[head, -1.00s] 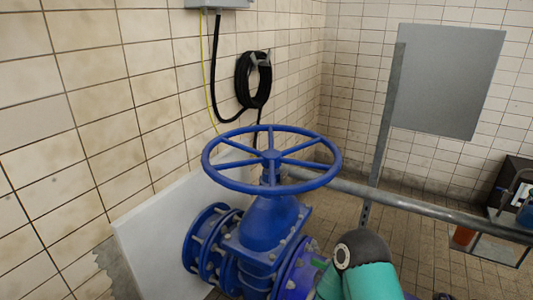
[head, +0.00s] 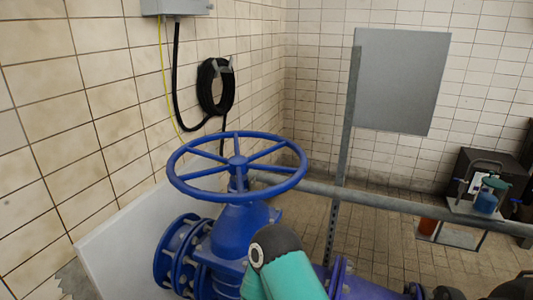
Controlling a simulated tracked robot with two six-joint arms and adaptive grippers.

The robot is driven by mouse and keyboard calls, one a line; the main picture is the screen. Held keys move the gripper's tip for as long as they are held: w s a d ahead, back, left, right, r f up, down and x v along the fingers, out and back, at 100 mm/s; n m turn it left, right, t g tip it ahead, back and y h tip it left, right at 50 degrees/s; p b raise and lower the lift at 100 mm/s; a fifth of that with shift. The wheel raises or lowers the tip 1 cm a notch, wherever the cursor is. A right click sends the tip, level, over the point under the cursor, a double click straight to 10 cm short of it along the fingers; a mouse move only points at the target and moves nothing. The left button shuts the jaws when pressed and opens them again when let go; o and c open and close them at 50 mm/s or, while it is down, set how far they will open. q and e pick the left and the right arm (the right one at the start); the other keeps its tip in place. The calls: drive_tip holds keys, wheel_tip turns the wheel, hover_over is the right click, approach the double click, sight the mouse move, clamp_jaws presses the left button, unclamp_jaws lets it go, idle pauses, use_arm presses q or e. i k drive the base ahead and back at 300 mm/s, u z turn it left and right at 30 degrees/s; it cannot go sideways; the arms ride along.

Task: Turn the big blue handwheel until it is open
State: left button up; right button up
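The big blue handwheel (head: 237,161) lies nearly level on top of a blue valve (head: 229,232), left of the picture's middle. Its rim, spokes and hub show in full, and nothing touches it. The valve's flanges (head: 177,256) are bolted into the blue pipe (head: 352,287). A teal arm link of mine with a dark rounded joint stands at the bottom middle and hides part of the valve body and pipe. Neither of my grippers can be made out in the head view.
A grey rail (head: 400,205) runs behind the wheel to the right, with a post and a grey panel (head: 400,80). A tiled wall with a coiled black hose (head: 228,92) is at left. A dark box (head: 497,172) stands at right. Space above the wheel is clear.

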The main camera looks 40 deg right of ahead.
sight(238, 165)
drive_tip(key=u, duration=1.05)
drive_tip(key=k, duration=1.65)
drive_tip(key=z, duration=1.2)
drive_tip(key=i, duration=1.15)
drive_tip(key=u, duration=0.05)
